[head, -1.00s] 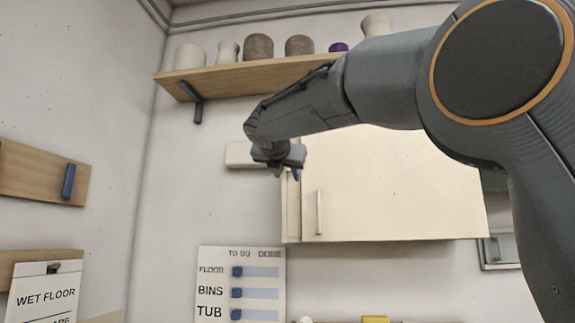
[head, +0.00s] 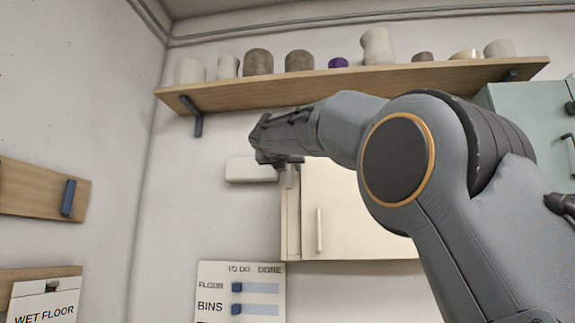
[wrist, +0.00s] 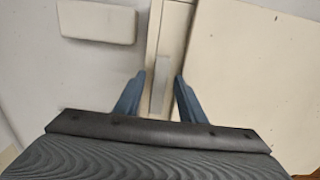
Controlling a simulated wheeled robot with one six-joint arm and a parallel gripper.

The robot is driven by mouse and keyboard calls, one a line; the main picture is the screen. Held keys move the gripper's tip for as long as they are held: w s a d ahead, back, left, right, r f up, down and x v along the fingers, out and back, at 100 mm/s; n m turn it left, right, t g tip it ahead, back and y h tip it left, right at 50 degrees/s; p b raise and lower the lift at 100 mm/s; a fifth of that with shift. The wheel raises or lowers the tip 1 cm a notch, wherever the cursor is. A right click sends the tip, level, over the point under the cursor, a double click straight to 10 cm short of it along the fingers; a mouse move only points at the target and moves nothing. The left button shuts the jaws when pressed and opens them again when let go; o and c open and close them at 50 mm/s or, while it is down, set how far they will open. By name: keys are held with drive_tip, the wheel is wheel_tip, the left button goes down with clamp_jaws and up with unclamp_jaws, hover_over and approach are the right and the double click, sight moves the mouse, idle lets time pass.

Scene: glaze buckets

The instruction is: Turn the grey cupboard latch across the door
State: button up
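The cream cupboard (head: 365,215) hangs on the wall and its door is closed, with a pale vertical handle (head: 319,230). The grey latch (wrist: 160,72) shows in the wrist view as a narrow upright strip on the cupboard's left edge, beside the door. My gripper (wrist: 160,80) is open, with one blue-grey fingertip on each side of the latch strip. I cannot tell whether either finger touches it. In the head view my gripper (head: 280,163) is at the cupboard's top left corner and hides part of it.
A white block (head: 250,170) is on the wall just left of the cupboard. A wooden shelf (head: 345,82) with several pots runs above my arm. A to-do board (head: 240,295) hangs below left. A green cabinet (head: 535,125) stands at the right.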

clamp_jaws()
drive_tip(key=shift+m, duration=0.4)
drive_tip(key=m, duration=0.2)
drive_tip(key=m+b, duration=0.1)
drive_tip(key=m, duration=0.1)
drive_tip(key=shift+d, duration=0.3)
drive_tip(key=m, duration=0.1)
drive_tip(key=m+b, duration=0.1)
drive_tip(key=m, duration=0.2)
drive_tip(key=shift+s+d+f+b, duration=0.1)
drive_tip(key=shift+d+f+b, duration=0.15)
drive_tip(key=shift+b, duration=0.1)
drive_tip(key=shift+d+f+m+b, duration=0.15)
drive_tip(key=shift+m+b, duration=0.5)
drive_tip(key=shift+m, duration=0.85)
drive_tip(key=shift+f+m+b, duration=0.2)
drive_tip(key=shift+m+b, duration=0.45)
drive_tip(key=shift+m, duration=0.85)
drive_tip(key=shift+d+f+m+b, duration=0.15)
drive_tip(key=shift+m+b, duration=0.5)
drive_tip(key=shift+m, duration=0.85)
drive_tip(key=shift+a, duration=0.1)
